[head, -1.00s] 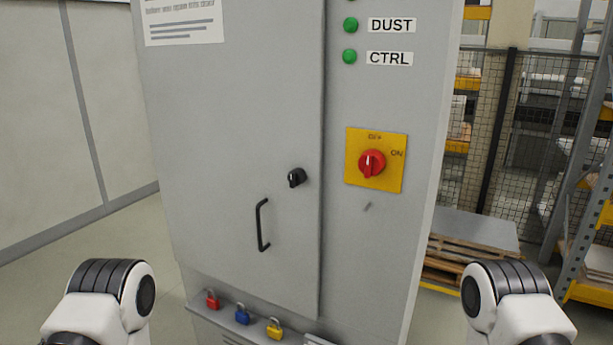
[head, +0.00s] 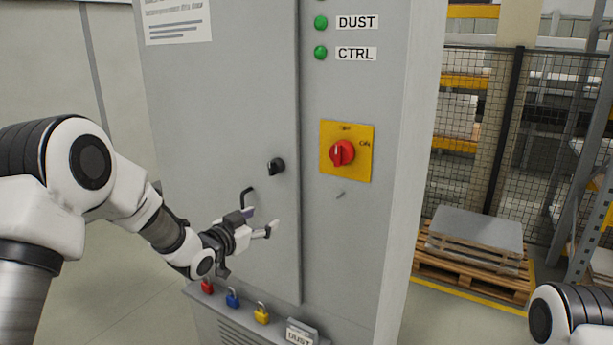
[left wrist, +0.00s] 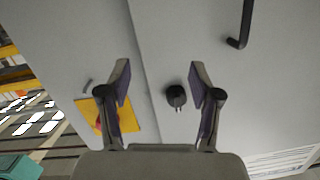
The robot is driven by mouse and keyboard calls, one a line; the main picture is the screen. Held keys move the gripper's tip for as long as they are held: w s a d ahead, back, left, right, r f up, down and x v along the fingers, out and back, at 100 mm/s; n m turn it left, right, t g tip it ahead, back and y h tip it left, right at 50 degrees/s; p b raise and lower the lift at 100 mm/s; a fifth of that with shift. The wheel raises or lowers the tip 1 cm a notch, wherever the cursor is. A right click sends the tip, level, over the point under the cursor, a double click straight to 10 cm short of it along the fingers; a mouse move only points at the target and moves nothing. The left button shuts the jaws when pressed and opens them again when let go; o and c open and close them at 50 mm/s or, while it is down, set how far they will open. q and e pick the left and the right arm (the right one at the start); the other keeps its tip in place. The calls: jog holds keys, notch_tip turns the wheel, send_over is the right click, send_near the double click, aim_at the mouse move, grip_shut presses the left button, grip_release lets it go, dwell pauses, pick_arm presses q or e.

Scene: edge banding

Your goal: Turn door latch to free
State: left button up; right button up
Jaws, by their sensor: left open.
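The black door latch (head: 276,166) sits on the grey cabinet door (head: 225,110), near the door's right edge. In the left wrist view the latch (left wrist: 176,97) appears between the two fingers, apart from both. My left gripper (head: 262,221) is open and empty in front of the door, below the latch in the head view. My right gripper is out of view; only part of my right arm shows.
A red rotary switch (head: 342,152) on a yellow plate is right of the door. Red (head: 207,287), blue (head: 232,298) and yellow (head: 261,313) padlocks sit on a ledge below. A loaded pallet (head: 470,272) lies on the floor at right.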

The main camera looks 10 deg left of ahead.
pick_arm(q)
jog(key=t, duration=0.2)
send_near(270, 171)
jog(key=w, duration=0.2)
jog(key=p+x, duration=0.1)
jog(key=x, duration=0.1)
jog(key=p+x, duration=0.1)
jog(key=x, duration=0.1)
jog(key=p+x, duration=0.1)
jog(key=x, duration=0.2)
jog(key=shift+s+d+r, duration=0.15)
jog(key=shift+d+r, duration=0.15)
jog(key=shift+d, duration=0.05)
jog(key=shift+w+d+f, duration=0.1)
jog(key=shift+w+d, duration=0.05)
jog(key=shift+w, duration=0.35)
jog(key=shift+f, duration=0.1)
jog(key=c, duration=1.1)
